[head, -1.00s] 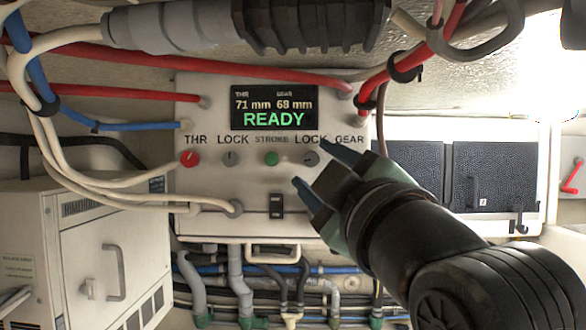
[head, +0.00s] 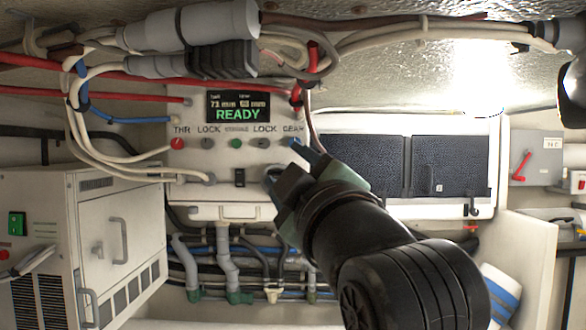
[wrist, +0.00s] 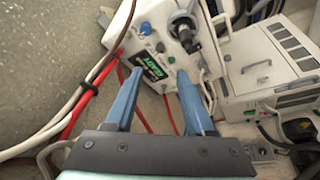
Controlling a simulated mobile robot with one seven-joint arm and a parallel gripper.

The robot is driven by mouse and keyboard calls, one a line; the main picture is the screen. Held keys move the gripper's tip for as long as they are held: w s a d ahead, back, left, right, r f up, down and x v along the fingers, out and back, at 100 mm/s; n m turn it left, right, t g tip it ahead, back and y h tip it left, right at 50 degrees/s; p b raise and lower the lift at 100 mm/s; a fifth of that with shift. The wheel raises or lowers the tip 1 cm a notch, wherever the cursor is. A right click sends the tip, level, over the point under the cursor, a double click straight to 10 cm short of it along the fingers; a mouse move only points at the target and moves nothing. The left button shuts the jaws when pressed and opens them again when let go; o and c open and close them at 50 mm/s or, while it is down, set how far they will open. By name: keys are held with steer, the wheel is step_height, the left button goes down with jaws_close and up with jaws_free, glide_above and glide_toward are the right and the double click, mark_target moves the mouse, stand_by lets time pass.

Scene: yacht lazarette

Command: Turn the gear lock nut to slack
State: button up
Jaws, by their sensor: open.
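The gear lock nut is the small grey knob (head: 263,143) under the right-hand LOCK label on the white control panel (head: 205,160). In the wrist view a small grey knob (wrist: 160,47) between the blue and green ones appears to be this nut. My gripper (head: 282,160) is open and empty, in front of the panel's right side, with blue fingertips pointing at it. The upper fingertip overlaps the spot under the GEAR label, hiding the gear knob in the head view. The fingers (wrist: 158,82) look apart from the nut in the wrist view.
The display (head: 238,105) reads READY. A red THR knob (head: 177,143) and green button (head: 235,143) share the knob row. White cables (head: 120,160) and red hoses (head: 120,92) cross left and above. A white cabinet (head: 85,240) stands left.

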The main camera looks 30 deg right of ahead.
steer(key=shift+w, duration=0.15)
steer(key=s+a+m+t+y+b, duration=0.1)
steer(key=s+a+m+t+y, duration=0.1)
steer(key=a, duration=0.9)
steer(key=s+a+m+t+y+b, duration=0.1)
steer(key=s+a+m+t+y, duration=0.2)
steer(key=s+a+m+t, duration=0.2)
steer(key=s+a+m, duration=0.1)
steer(key=s+a, duration=0.2)
steer(key=a, duration=0.4)
steer(key=shift+s+r+t, duration=0.15)
steer(key=shift+s+t, duration=0.15)
steer(key=shift+s, duration=0.05)
